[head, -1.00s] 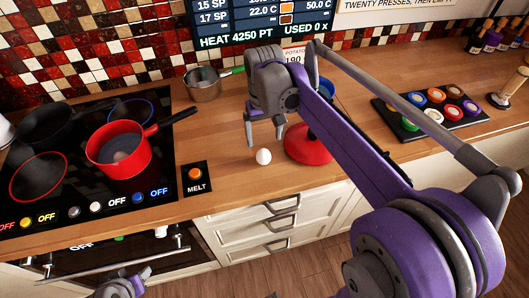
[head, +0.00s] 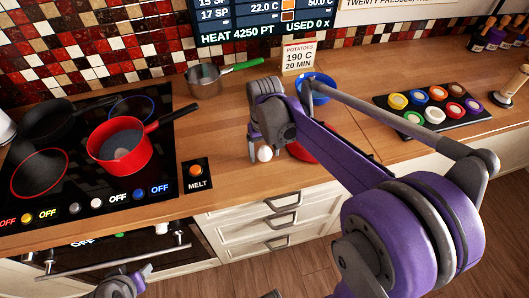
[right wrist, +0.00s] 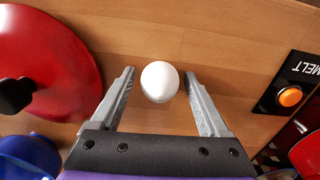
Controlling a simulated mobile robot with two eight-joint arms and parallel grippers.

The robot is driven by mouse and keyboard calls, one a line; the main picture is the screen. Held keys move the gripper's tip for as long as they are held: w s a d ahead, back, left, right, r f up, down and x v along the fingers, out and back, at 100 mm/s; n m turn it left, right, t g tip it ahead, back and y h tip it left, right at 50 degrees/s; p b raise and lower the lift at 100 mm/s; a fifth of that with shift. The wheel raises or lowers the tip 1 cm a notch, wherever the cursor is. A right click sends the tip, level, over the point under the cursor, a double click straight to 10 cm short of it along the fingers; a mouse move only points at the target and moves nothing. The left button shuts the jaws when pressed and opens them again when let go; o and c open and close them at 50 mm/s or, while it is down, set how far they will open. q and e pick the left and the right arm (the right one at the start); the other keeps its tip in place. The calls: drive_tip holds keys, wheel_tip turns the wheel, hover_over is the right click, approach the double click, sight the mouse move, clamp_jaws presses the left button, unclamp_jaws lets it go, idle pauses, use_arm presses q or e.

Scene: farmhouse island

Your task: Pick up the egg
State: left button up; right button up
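The white egg (head: 264,154) rests on the wooden counter near its front edge. In the right wrist view the egg (right wrist: 160,82) lies between the tips of my right gripper (right wrist: 160,85), with a gap on each side. The right gripper (head: 264,150) is open and low over the counter around the egg. Part of my left gripper (head: 122,284) shows at the bottom left, below the counter front; its fingers are not clear.
A red lid (right wrist: 50,60) lies close beside the egg, and a blue bowl (head: 318,88) is behind. The MELT button (head: 195,174) and stove with a red pot (head: 122,146) are to the left. A steel saucepan (head: 204,80) stands at the back.

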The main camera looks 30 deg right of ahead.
clamp_jaws()
